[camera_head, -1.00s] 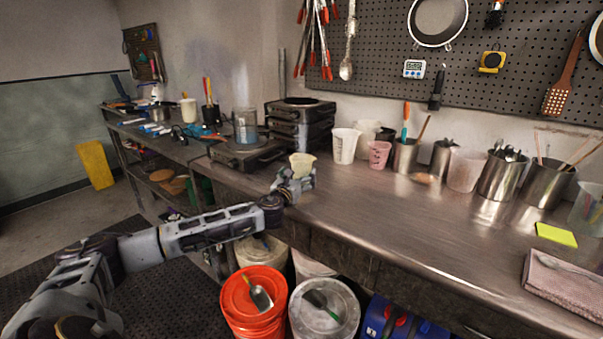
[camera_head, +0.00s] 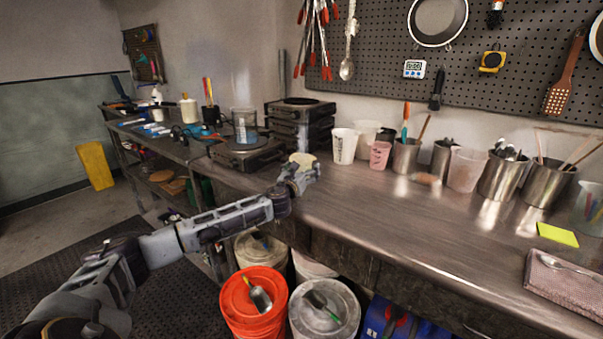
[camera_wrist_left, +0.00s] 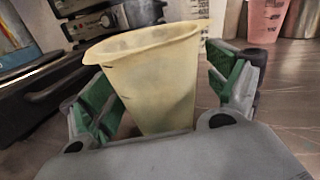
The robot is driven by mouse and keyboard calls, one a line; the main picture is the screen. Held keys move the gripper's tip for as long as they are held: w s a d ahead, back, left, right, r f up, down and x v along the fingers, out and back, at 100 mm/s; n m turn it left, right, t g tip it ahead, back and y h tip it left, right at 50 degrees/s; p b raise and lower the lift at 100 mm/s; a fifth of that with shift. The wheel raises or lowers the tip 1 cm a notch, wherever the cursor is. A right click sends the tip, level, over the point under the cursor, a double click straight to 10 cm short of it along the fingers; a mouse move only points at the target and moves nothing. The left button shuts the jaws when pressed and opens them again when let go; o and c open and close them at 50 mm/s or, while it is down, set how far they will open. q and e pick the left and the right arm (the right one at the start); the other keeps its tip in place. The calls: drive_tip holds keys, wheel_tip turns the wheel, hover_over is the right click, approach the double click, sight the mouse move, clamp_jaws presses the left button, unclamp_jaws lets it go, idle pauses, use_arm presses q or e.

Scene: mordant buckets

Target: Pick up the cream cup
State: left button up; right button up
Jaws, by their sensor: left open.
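The cream cup (camera_head: 303,158) stands on the metal counter (camera_head: 400,232), right at my left gripper (camera_head: 303,175), which hides its lower part in the head view. In the left wrist view the cream cup (camera_wrist_left: 155,80) looks pale yellow and upright, with a wide rim and a pouring lip. It is between the two green-padded fingers of my left gripper (camera_wrist_left: 165,100). The fingers are open, one on each side. A gap shows on the right; on the left I cannot tell whether the pad touches. My right gripper is not in view.
A hot plate (camera_head: 247,154) with a glass beaker (camera_head: 245,127) is to the left of the cup. A white cup (camera_head: 344,146) and a pink cup (camera_head: 380,154) stand behind it to the right. The front middle of the counter is clear.

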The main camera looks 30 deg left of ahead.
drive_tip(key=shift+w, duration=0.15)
use_arm(q)
drive_tip(key=shift+c, duration=1.2)
drive_tip(key=c, duration=1)
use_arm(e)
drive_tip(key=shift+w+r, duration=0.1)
use_arm(q)
drive_tip(key=shift+c, duration=0.2)
drive_tip(key=shift+r, duration=0.35)
